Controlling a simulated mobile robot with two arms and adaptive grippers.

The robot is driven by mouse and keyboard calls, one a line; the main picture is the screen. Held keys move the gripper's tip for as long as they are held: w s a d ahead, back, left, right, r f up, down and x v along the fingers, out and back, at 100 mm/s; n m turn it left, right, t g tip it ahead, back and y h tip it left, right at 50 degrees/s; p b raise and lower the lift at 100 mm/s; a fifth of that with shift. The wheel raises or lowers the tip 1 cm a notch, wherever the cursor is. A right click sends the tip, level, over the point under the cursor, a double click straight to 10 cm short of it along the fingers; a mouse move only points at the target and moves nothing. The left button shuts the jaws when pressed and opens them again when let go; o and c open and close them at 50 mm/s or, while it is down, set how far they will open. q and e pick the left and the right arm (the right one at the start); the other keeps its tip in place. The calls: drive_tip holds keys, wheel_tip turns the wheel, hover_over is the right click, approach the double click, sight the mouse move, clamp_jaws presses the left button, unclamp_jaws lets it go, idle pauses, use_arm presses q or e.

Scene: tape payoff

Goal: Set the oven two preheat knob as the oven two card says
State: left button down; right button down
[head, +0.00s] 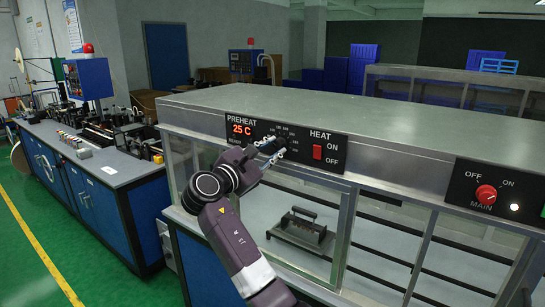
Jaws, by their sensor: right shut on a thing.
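The oven's black control panel (331,150) carries the word PREHEAT and a red display (241,130) reading 25 C. Right of the display is a dial with small pale numbers, too small to read surely. My right gripper (270,148) is at this dial, shut on the preheat knob. The knob is mostly hidden by the fingers, so its pointer cannot be read. No oven two card shows in view, and no label tells which oven this is. My left gripper is not in view.
A red HEAT switch (318,152) with ON and OFF marks sits close right of the gripper. Farther right is a red MAIN knob (486,193) with a lit white lamp (515,207). Below, a dark handled fixture (302,229) stands behind the glass. A machine bench (115,168) is at left.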

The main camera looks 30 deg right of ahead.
drive_tip(key=shift+f+m+b, duration=0.1)
drive_tip(key=shift+m+b, duration=0.55)
drive_tip(key=shift+m, duration=0.35)
drive_tip(key=c, duration=1.7)
unclamp_jaws()
drive_tip(key=v, duration=1.2)
drive_tip(key=shift+w+a, duration=0.1)
